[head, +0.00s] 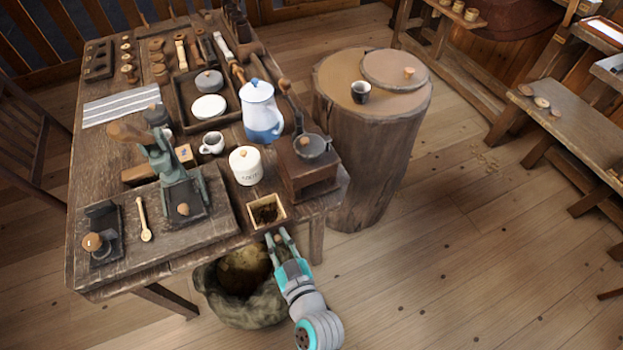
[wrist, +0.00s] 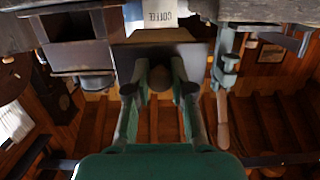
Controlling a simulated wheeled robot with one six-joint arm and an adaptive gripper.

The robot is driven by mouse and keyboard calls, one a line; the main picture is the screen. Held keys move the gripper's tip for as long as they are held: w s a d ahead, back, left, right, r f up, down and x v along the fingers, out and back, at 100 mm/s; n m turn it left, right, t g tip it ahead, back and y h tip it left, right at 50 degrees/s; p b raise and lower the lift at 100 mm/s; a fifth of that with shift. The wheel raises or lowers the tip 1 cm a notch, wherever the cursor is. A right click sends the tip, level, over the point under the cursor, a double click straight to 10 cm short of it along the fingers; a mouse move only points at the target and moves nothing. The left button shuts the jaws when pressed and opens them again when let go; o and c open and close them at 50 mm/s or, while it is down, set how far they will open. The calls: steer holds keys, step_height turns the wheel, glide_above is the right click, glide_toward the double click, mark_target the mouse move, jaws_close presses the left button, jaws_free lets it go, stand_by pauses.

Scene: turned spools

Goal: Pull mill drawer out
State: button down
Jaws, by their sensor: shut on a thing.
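The coffee mill (head: 307,172) is a dark wooden box with a metal bowl and a crank, standing at the table's right front corner. Its drawer (head: 284,212), an open light-rimmed box with dark brown grounds inside, lies in front and to the left of the mill. Whether its back end is still inside the mill, I cannot tell. My gripper (head: 277,237) reaches up from below to the drawer's front at the table edge. In the wrist view, its fingers (wrist: 160,80) are shut on a round knob (wrist: 159,79) before a dark panel (wrist: 195,55), probably the drawer front.
A white lidded jar (head: 245,166) stands behind the drawer, with a blue-white pot (head: 260,112) farther back. A green press (head: 172,165) stands on the left. A sack (head: 238,300) sits on the floor below. A stump (head: 365,150) stands right; floor beside my arm is free.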

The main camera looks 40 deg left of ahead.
mark_target(270, 221)
steer(key=shift+r+x, duration=0.1)
steer(key=shift+x, duration=1.45)
steer(key=shift+r+x, duration=0.15)
steer(key=shift+x, duration=1.35)
steer(key=shift+f, duration=0.1)
steer(key=shift+f, duration=1.75)
steer(key=c, duration=0.9)
jaws_free()
steer(key=v, duration=1.2)
